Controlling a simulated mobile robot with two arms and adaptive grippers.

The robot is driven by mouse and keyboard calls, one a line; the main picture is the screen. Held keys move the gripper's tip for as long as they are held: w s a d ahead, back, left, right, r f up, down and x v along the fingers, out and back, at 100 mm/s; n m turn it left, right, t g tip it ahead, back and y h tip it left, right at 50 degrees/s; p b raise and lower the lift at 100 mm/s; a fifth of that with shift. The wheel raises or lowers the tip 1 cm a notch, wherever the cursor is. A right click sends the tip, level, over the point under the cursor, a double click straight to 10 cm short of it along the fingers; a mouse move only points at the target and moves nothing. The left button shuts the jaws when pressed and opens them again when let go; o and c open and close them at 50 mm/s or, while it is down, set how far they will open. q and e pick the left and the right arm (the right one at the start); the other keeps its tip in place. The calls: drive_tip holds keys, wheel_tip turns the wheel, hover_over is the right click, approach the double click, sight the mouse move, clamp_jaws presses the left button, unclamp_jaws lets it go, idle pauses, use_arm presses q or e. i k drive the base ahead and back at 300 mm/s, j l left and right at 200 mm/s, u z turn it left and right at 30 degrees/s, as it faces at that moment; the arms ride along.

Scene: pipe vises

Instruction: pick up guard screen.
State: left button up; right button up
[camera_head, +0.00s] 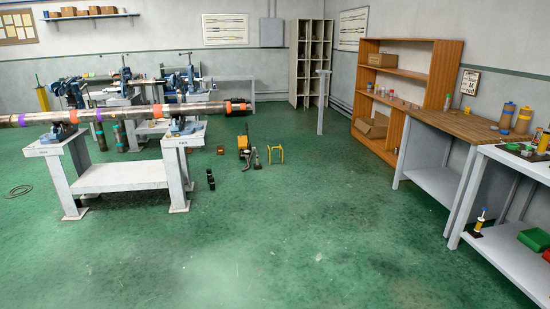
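I cannot make out for sure which thing is the guard screen. A small yellow open frame (276,154) stands on the green floor near the middle, to the right of a yellow and dark machine (243,146); whether it is the guard screen I cannot tell. Neither of my grippers is in view.
A long pipe (193,109) rests in blue vises on a white bench (118,178) at left. Small black blocks (211,180) lie on the floor. An orange shelf (407,70), a wood-topped bench (470,124) and a grey table (524,163) line the right. The front floor is clear.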

sight(274, 157)
drive_tip(key=i+u, duration=0.25)
drive_tip(key=i, duration=2.95)
drive_tip(key=i+z, duration=0.2)
drive_tip(key=i, duration=0.3)
drive_tip(key=i+z, duration=0.2)
drive_tip(key=i, duration=0.3)
drive_tip(key=i+j+z, duration=0.15)
drive_tip(key=i, duration=0.35)
drive_tip(key=i+j+z, duration=0.2)
drive_tip(key=i, duration=0.25)
drive_tip(key=i+l, duration=0.2)
drive_tip(key=i, duration=0.6)
drive_tip(key=i+l+z, duration=0.15)
drive_tip(key=i, duration=0.65)
drive_tip(key=i+l, duration=0.15)
drive_tip(key=i, duration=0.7)
drive_tip(key=z, duration=0.05)
